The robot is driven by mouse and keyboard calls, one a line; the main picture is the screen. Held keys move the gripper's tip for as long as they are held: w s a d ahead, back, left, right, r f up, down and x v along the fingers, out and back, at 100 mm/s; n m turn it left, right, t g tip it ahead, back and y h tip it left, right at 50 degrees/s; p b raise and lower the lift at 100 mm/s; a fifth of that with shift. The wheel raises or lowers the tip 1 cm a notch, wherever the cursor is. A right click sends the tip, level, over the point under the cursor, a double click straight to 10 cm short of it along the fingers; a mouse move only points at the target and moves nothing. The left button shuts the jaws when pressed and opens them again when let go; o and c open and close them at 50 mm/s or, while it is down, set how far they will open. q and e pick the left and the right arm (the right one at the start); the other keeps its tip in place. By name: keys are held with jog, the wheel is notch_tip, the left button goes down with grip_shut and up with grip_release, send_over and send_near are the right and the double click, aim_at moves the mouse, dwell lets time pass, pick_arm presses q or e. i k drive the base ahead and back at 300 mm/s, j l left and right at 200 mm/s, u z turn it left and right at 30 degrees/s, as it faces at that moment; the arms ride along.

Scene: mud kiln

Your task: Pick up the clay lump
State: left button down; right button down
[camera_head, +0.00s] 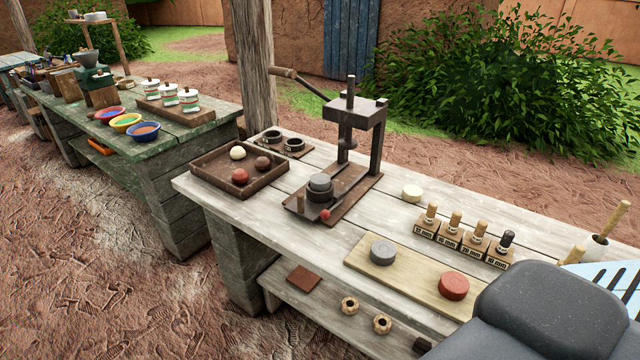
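A dark wooden tray (203,177) at the left end of the near bench holds three round lumps: a cream one (237,153), a reddish one (240,176) and a brown one (262,162). They look like clay lumps, and I cannot tell which one the task means. A small red ball (325,214) lies on the base of the press (356,112), beside a dark round mould (320,186). Neither gripper shows. A dark grey part of mine fills the lower right corner and covers part of the bench.
A wooden board (413,277) carries a grey disc (383,251) and a red disc (454,285). Several labelled blocks with wooden-handled tools (454,232) stand behind it. The press lever (302,84) juts out left. A green table (183,138) with bowls stands at left.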

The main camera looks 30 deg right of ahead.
aim_at(319, 182)
jog(key=i+j, duration=0.4)
jog(key=i+j+z, duration=0.1)
jog(key=z, duration=1.85)
jog(key=i+j, duration=0.05)
